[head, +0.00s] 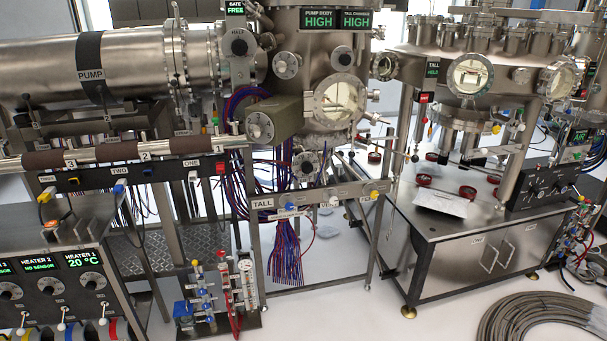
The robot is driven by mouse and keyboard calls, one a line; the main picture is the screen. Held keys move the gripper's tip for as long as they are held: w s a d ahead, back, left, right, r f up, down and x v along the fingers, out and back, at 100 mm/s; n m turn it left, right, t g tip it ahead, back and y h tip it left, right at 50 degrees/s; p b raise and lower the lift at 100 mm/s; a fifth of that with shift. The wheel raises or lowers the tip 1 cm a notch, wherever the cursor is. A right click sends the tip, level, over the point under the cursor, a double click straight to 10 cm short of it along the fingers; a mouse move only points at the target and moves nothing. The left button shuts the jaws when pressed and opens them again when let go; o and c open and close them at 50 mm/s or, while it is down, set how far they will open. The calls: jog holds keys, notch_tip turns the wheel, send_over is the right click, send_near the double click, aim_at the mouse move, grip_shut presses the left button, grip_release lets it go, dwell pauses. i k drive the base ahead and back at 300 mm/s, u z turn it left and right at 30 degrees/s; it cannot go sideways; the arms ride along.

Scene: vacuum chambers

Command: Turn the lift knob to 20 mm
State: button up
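I cannot pick out a knob marked lift or a reading in mm; the small labels are too fine to read. Several round grey knobs show on the steel chamber (318,45) in the middle: one on its upper left (287,65), one on the end of an olive-grey box (260,128), and one low on a flange (305,165). A black panel (543,186) at the right also carries small knobs. My gripper is not in view, and nothing of my arm shows near these knobs.
A heater panel (60,283) with knobs stands at lower left. A bench (470,235) with a chamber above it stands at right. A rail marked TALL (320,197) crosses the middle. Coiled hose (540,318) lies at lower right. Pale floor (350,295) is clear at lower middle.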

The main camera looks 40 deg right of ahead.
aim_at(306, 168)
jog(key=z, duration=0.1)
jog(key=i, duration=0.9)
jog(key=u, duration=0.05)
